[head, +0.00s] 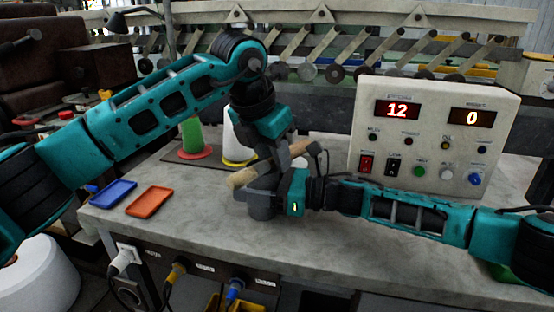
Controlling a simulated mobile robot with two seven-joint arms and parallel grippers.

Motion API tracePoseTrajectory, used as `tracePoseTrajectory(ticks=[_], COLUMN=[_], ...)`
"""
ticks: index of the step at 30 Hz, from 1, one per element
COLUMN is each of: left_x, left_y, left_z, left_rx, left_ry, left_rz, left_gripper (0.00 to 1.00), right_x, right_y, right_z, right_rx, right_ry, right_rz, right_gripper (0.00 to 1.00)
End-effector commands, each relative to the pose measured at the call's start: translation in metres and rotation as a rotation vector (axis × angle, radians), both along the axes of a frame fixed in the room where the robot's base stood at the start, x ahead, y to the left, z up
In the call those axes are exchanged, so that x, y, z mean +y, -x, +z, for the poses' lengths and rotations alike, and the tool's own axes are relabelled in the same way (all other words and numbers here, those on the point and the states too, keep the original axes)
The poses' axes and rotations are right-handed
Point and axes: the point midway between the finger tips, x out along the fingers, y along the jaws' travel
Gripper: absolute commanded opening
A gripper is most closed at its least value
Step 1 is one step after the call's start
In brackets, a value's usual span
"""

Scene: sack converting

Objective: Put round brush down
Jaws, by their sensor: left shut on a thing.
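My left gripper (272,163) reaches down over the middle of the worktable (200,225). It is shut on the round brush (241,179), whose light wooden part sticks out to the left. Another light wooden piece (301,146) shows to the upper right, perhaps the same brush; the bristles cannot be made out. My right gripper (262,203) comes in from the right, close to the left gripper and overlapping it in the picture. Its fingers are not clear, and I cannot tell whether the two touch.
A control box (433,135) showing 12 and 0 stands at the back right. A green cone (191,137) and a white cone (233,140) stand behind the grippers. A blue tray (113,193) and an orange tray (149,199) lie at the left. The table's front middle is bare.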

Motion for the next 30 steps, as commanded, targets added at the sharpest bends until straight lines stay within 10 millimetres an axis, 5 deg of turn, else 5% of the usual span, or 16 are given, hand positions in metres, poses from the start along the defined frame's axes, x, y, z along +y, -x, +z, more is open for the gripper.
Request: tracePoseTrajectory(ticks=[6,14,30], left_x=[0.0,0.0,0.0], left_y=[0.0,0.0,0.0], left_z=[0.0,0.004,0.093], left_rx=[0.0,-0.002,-0.002], left_ry=[0.0,0.001,0.001], left_rz=[0.0,0.0,0.0], left_gripper=[0.02,0.0,0.0], right_x=[0.0,0.0,0.0], right_y=[0.0,0.0,0.0], right_z=[0.0,0.0,0.0], right_rx=[0.0,0.0,0.0], right_ry=[0.0,0.0,0.0], right_rz=[0.0,0.0,0.0], right_gripper=[0.33,0.33,0.33])
